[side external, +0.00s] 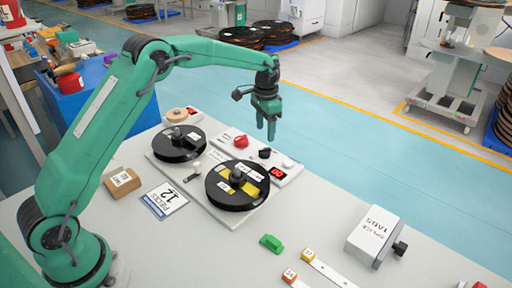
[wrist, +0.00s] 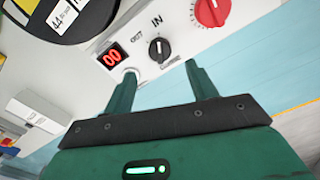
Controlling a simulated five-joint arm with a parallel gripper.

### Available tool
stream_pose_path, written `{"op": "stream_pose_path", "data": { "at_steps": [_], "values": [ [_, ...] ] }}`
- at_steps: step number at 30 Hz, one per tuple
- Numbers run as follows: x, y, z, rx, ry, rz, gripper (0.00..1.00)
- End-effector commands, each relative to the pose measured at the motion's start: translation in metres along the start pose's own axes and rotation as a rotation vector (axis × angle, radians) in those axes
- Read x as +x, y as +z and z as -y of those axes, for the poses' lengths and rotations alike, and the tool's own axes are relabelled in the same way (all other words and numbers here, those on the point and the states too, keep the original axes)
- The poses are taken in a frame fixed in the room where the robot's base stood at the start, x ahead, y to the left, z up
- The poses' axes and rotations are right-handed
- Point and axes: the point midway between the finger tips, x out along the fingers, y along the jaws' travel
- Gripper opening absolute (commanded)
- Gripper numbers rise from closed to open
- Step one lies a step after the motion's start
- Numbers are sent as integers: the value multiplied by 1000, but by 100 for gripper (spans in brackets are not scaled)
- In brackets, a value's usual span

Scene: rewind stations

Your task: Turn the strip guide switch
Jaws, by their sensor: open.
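The strip guide switch (wrist: 159,50) is a black rotary knob on a white panel, between the red display and the red knob in the wrist view. OUT and IN are printed beside it, and its pale mark points roughly toward IN. It also shows in the side view (side external: 265,153) as a small black knob. My gripper (side external: 266,131) is above the panel, pointing down, fingers apart and empty. In the wrist view my fingertips (wrist: 160,74) lie either side of the knob's line, apart from it.
A red knob (wrist: 211,11) and a red digit display (wrist: 112,57) flank the switch. Two black reels (side external: 238,186) (side external: 179,143) sit beside the panel. A green block (side external: 271,242) and a splice tabs box (side external: 374,237) stand on the table. Bare table lies between them.

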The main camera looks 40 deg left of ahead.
Motion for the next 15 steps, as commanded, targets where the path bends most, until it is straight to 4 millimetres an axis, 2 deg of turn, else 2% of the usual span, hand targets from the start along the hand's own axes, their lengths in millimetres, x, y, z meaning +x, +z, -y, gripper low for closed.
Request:
{"op": "stream_pose_path", "data": {
  "at_steps": [5,15],
  "values": [
    [12,0,0,0,1,2,57],
    [52,1,-1,0,2,4,57]
  ]
}}
